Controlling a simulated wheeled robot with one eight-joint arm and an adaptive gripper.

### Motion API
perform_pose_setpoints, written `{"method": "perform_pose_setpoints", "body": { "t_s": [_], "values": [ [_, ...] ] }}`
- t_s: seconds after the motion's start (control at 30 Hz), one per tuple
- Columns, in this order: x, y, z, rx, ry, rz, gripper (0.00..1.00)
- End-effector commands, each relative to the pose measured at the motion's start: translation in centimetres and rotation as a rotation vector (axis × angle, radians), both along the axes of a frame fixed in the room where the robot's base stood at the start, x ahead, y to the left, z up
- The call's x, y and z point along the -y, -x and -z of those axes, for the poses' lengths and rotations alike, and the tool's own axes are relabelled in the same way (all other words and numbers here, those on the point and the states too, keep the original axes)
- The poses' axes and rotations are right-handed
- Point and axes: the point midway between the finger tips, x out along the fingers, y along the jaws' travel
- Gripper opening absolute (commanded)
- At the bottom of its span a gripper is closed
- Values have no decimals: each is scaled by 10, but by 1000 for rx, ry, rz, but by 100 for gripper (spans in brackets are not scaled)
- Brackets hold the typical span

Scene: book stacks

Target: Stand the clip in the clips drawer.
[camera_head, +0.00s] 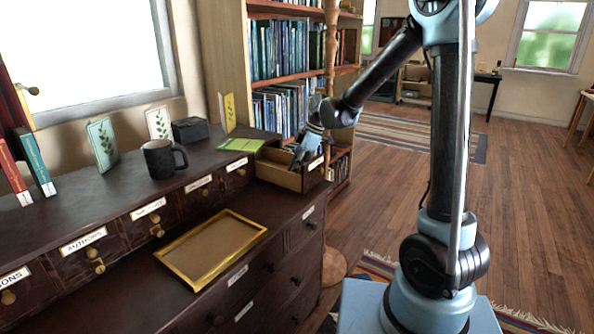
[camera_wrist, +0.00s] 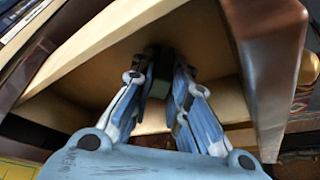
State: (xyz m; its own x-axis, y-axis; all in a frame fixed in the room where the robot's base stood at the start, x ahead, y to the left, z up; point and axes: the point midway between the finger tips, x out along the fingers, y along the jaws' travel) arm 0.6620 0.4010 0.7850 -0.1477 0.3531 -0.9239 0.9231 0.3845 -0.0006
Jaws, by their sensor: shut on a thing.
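The open drawer (camera_head: 277,176) juts from the right end of the dark cabinet. Its pale wooden walls (camera_wrist: 110,37) surround my fingers in the wrist view. My gripper (camera_head: 297,160) reaches down into this drawer. In the wrist view my gripper (camera_wrist: 160,78) is shut on a small dark thing, apparently the clip (camera_wrist: 160,88), held between the fingertips inside the drawer. The clip is mostly hidden by the fingers and shadow; I cannot tell whether it touches the drawer floor. The drawer's label (camera_head: 315,163) is too small to read.
A black mug (camera_head: 163,158), a dark box (camera_head: 190,130), green papers (camera_head: 241,145) and upright cards stand on the cabinet top left of the drawer. A gold-framed tray (camera_head: 211,246) lies on the lower ledge. A bookcase (camera_head: 247,60) stands close behind the drawer.

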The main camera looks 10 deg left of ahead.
Motion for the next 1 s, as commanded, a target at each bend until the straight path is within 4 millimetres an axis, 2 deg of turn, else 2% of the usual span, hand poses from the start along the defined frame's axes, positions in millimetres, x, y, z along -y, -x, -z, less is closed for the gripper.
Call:
{"method": "perform_pose_setpoints", "body": {
  "t_s": [0.03, 0.07, 0.13, 0.57, 0.77, 1.0],
  "values": [
    [0, 0, 1, 0, 0, 0, 5],
    [0, 0, 1, 0, 0, 0, 20],
    [0, 0, 1, 0, 0, 0, 35],
    [2, -1, -4, 0, 0, 2, 35],
    [12, -5, -29, 0, 0, 3, 35],
    [29, -12, -72, -1, 0, 4, 35]
  ]
}}
